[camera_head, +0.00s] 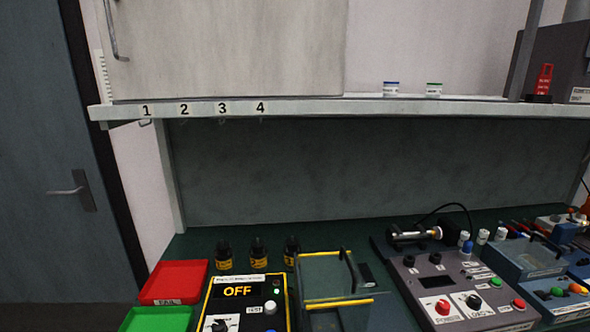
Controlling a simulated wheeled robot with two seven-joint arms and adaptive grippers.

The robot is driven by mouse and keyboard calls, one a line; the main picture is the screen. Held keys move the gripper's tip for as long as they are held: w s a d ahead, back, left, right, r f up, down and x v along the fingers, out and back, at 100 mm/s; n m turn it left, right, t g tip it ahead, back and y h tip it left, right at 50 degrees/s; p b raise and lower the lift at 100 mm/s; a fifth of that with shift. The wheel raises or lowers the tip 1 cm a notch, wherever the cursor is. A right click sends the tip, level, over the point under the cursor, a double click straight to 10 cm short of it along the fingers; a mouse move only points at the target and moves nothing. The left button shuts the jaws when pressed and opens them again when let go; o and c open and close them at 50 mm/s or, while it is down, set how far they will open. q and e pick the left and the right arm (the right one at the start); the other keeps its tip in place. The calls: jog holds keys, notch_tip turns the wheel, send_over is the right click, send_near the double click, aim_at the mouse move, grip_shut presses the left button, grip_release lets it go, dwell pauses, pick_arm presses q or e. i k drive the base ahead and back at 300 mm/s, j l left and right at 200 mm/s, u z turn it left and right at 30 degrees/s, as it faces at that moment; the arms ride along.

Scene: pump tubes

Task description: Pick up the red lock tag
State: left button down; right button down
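The red lock tag (545,79) stands upright in a small dark holder (538,98) at the right end of the white shelf (330,112). It has small pale print on its face, too small to read. A grey box with a white label is beside it on the right. Neither of my grippers shows in the head view, so nothing of mine is seen touching the tag.
Below are a red tray (174,283), black bottles (258,254), a panel reading OFF (238,291) and a grey control box (455,290). A dark post (523,50) rises left of the tag.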

aim_at(543, 82)
jog(key=z, duration=1.45)
